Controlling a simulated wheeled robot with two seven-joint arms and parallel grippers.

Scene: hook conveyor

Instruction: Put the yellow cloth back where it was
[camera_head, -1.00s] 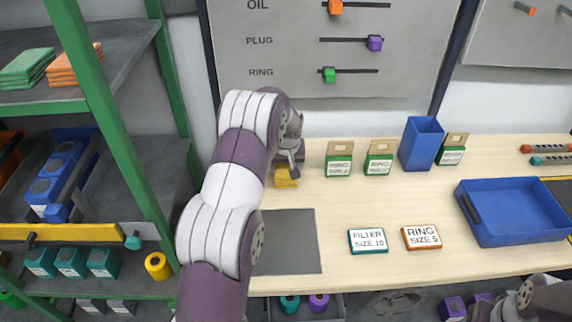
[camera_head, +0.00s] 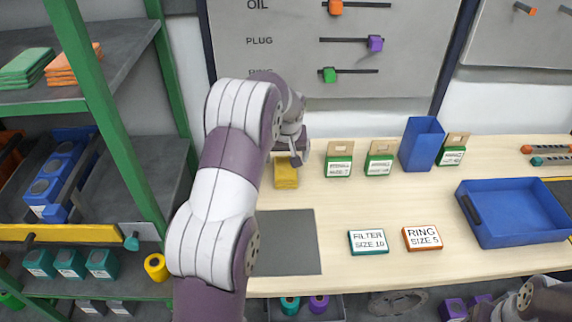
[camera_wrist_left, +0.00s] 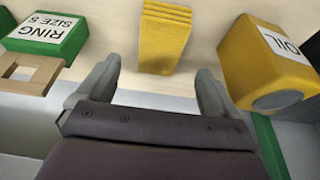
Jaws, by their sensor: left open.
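The yellow cloth (camera_head: 286,173) lies folded on the wooden table, behind the grey mat. It also shows in the left wrist view (camera_wrist_left: 165,38), just beyond and between my fingertips. My left gripper (camera_head: 290,152) is above and behind the cloth, apart from it. In the left wrist view my left gripper (camera_wrist_left: 160,80) is open with nothing between its fingers. Part of my right arm shows at the bottom right of the head view; its gripper cannot be made out.
A yellow OIL container (camera_wrist_left: 268,62) and a green RING box (camera_wrist_left: 48,36) flank the cloth. On the table stand green RING boxes (camera_head: 339,168), a blue bin (camera_head: 421,143) and a blue tray (camera_head: 515,236). A grey mat (camera_head: 290,245) lies in front. Green-framed shelves (camera_head: 130,130) are at left.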

